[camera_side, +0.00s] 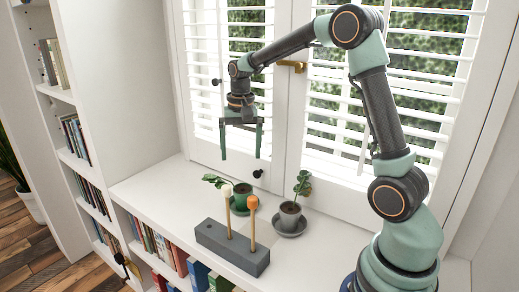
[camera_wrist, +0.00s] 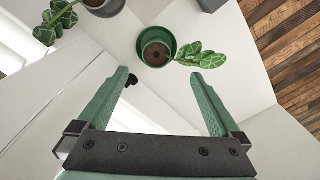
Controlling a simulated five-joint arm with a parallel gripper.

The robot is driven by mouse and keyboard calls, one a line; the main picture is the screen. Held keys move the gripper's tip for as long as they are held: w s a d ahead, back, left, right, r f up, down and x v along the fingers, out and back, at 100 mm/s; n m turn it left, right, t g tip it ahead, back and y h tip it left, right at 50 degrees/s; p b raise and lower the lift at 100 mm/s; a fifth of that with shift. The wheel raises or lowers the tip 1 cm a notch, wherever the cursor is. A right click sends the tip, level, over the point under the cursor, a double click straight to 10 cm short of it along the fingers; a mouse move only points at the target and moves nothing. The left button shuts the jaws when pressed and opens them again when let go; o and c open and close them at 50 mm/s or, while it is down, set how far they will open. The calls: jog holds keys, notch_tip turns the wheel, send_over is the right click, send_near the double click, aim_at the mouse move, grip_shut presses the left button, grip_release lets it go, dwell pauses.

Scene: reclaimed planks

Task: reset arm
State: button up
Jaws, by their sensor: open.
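My gripper (camera_side: 241,137) is open and empty. In the side view it hangs fingers down in the air in front of the window shutters, above the white sill. Its two green fingers also show in the wrist view (camera_wrist: 163,84), spread wide apart, with nothing between them but the white surface below. A green pot (camera_side: 241,197) with a leafy plant stands on the sill beneath the gripper, apart from it. In the wrist view the same green pot (camera_wrist: 157,38) lies ahead of the fingertips.
A grey block (camera_side: 232,247) holds two upright wooden sticks, one white-tipped (camera_side: 227,192), one orange-tipped (camera_side: 252,203). A grey pot (camera_side: 290,215) with a plant stands on a saucer to the right. Shutters (camera_side: 225,80) rise close behind. Bare sill (camera_side: 160,190) lies left.

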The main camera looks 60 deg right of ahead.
jog(key=s+a+r+n+t, duration=0.2)
jog(key=s+a+r+n, duration=0.1)
jog(key=s, duration=0.4)
jog(key=s+a+r+n+t, duration=0.3)
jog(key=s+a+n, duration=0.3)
jog(key=s+a, duration=0.2)
jog(key=shift+r, duration=0.4)
jog(key=shift+n, duration=0.3)
